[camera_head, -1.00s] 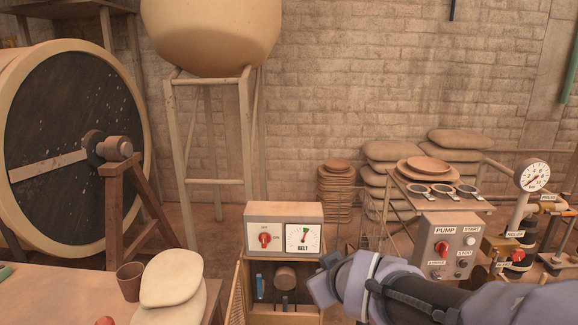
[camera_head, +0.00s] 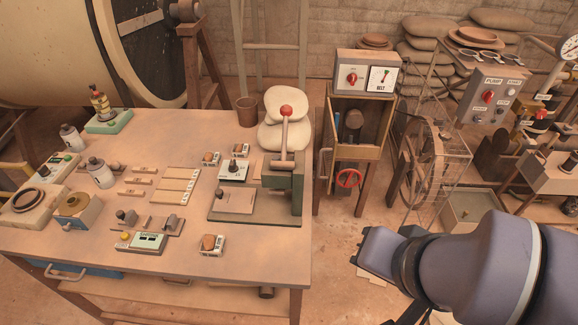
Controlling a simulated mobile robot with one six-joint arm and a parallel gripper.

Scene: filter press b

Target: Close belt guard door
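The cabinet labelled BELT (camera_head: 367,75) stands right of the workbench. Its front is open, showing a dark round part and rods inside. A narrow wooden door (camera_head: 323,150) with a pale handle stands swung out at its left side, seen almost edge-on. To the right, a wire mesh guard (camera_head: 452,170) stands around a wheel; I cannot tell whether one of its panels is ajar. My gripper (camera_head: 368,250) is low in front of the cabinet and mesh, apart from both. Its fingers are not clear enough to tell open from shut.
The workbench (camera_head: 130,185) fills the left, with bottles, blocks, a small press and pale sacks. A red handwheel (camera_head: 348,178) sits below the cabinet opening. A pump panel (camera_head: 490,95) stands at right. Floor between bench and my arm is mostly clear.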

